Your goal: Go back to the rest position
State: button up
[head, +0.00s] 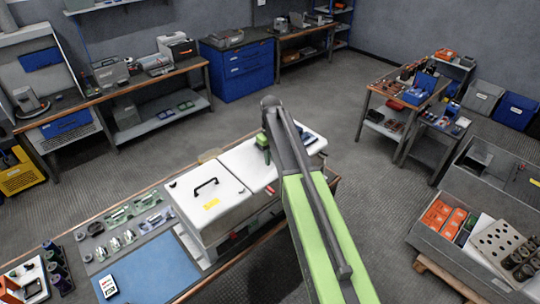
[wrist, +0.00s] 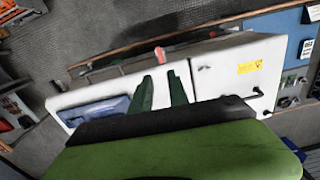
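My gripper (head: 263,146) is up over the white cabinet (head: 210,203), at the end of my green and grey arm. In the wrist view my gripper (wrist: 161,90) shows two dark green fingers standing apart with nothing held between them. The cabinet (wrist: 222,72) lies beyond the fingers, with a yellow label and a black handle on its lid. A small red part (wrist: 160,53) shows at the cabinet's edge, in line with the gap between the fingers. My arm hides part of the cabinet's right side in the head view.
The cabinet stands on a workbench with a blue mat (head: 150,272) and small metal parts at its left. A red-topped bench (head: 405,97) stands at the back right, and a grey bin (head: 450,235) at the right. Open floor (head: 330,120) lies behind the arm.

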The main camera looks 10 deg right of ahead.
notch_tip(320, 180, down, 9)
jog(key=s+b, duration=0.2)
jog(key=b, duration=0.7)
jog(key=s+f+m+b, duration=0.2)
jog(key=s+f+b, duration=0.5)
jog(key=s, duration=0.3)
jog(key=s+f+m+b, duration=0.3)
jog(key=s+f+b, duration=0.5)
jog(key=s, duration=0.2)
jog(key=shift+s+a, duration=0.3)
jog(key=shift+a, duration=0.15)
jog(key=shift+f, duration=0.1)
